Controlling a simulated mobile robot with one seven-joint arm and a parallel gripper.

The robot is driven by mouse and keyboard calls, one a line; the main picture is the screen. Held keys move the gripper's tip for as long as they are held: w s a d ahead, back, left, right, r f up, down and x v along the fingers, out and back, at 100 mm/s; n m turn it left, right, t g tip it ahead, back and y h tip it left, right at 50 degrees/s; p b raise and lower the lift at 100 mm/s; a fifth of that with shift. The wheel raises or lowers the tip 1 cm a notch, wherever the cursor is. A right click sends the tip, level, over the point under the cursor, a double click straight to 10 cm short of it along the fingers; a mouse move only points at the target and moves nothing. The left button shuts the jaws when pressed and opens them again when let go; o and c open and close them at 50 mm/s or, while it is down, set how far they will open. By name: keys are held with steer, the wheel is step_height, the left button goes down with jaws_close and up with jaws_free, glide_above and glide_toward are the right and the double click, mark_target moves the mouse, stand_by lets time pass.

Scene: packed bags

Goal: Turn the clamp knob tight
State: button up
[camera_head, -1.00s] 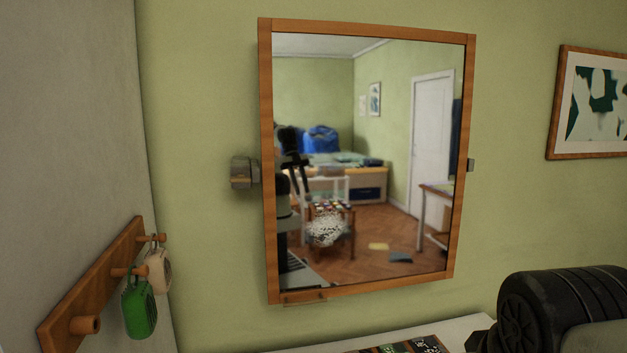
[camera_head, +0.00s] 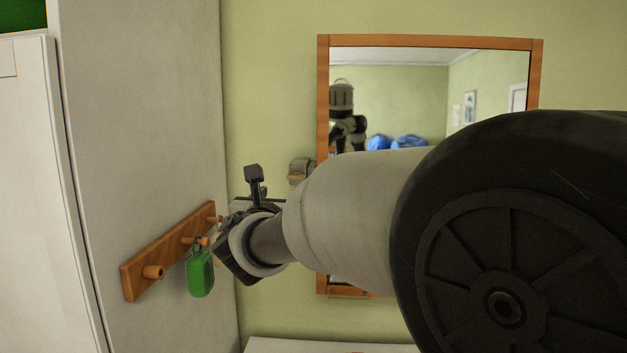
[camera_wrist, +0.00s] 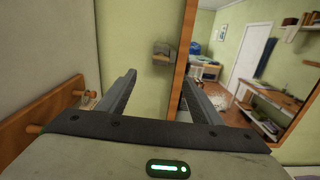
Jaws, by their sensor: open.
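The clamp knob (camera_head: 299,168) is a small grey block with a brownish lower part, at the left edge of the tilting mirror's wooden frame (camera_head: 323,110). In the wrist view the knob (camera_wrist: 162,50) shows beyond and above the fingertips, against the green wall, just left of the mirror frame (camera_wrist: 183,55). My gripper (camera_wrist: 158,82) is open and empty, its two fingers spread and pointing towards the wall below the knob. It is not touching the knob.
A wooden peg rack (camera_head: 165,255) with a green tag (camera_head: 200,273) is on the left wall, close to my wrist. It also shows at the left of the wrist view (camera_wrist: 45,115). A white surface (camera_head: 300,346) lies below the mirror. The green wall around the knob is clear.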

mark_target(296, 176)
steer(key=w+p, duration=0.1)
steer(key=w, duration=0.4)
steer(key=w+p, duration=0.2)
steer(key=w, duration=0.4)
steer(key=w+d+p, duration=0.1)
steer(key=w, duration=0.5)
steer(key=shift+w, duration=0.15)
steer(key=shift+c, duration=0.2)
steer(key=c, duration=1)
